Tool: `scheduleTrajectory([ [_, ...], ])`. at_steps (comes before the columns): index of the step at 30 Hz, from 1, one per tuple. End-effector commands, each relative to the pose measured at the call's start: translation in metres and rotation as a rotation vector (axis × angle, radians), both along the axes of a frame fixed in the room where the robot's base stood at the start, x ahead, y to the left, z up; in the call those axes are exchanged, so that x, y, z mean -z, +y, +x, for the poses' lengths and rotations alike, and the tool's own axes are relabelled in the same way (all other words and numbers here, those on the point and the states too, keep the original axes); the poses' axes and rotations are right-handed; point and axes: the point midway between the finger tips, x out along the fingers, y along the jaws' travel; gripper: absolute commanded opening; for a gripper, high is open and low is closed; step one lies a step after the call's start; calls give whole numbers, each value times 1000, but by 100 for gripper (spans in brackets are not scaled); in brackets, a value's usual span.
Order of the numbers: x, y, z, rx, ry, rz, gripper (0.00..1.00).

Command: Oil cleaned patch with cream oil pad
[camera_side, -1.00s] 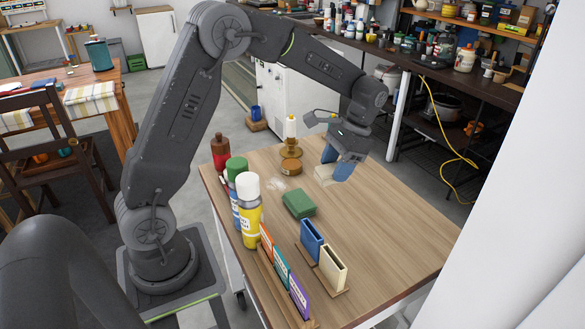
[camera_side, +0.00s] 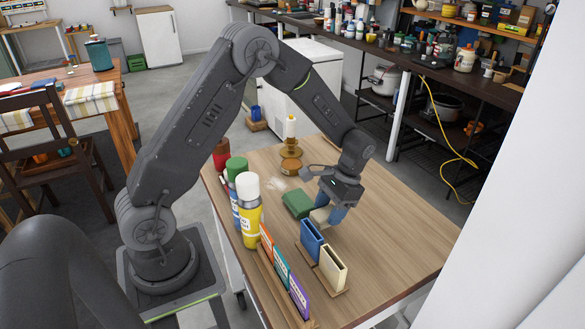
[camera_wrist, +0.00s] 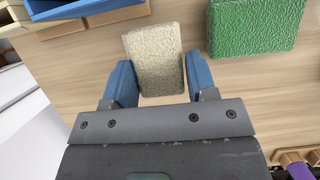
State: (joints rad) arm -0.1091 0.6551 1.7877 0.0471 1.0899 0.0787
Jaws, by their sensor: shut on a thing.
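My gripper (camera_wrist: 153,85) has its blue fingers shut on the cream oil pad (camera_wrist: 154,55), a pale rough-textured block. In the side view my gripper (camera_side: 331,213) holds the cream pad (camera_side: 320,215) low over the table, just in front of the green pad (camera_side: 298,204). I cannot tell whether the cream pad touches the table. The green pad also shows in the wrist view (camera_wrist: 256,26), apart from the cream one. A whitish streaky patch (camera_side: 277,184) lies on the wood behind the green pad.
A blue holder (camera_side: 311,238) and a cream holder (camera_side: 333,265) stand in front of my gripper. Yellow (camera_side: 249,212) and green-capped bottles stand at the left. The table's right side is clear.

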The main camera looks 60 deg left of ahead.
Motion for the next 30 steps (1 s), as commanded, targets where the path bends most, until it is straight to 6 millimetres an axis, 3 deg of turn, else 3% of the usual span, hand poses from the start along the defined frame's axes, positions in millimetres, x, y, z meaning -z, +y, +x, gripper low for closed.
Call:
scheduleTrajectory([
  [13, -1, 1, 1, 3, -1, 0, 26],
  [17, -3, 15, 8, 49, -1, 0, 26],
  [23, -15, 77, 31, 249, -2, 3, 26],
  [30, -39, 177, 46, 546, 1, 7, 26],
])
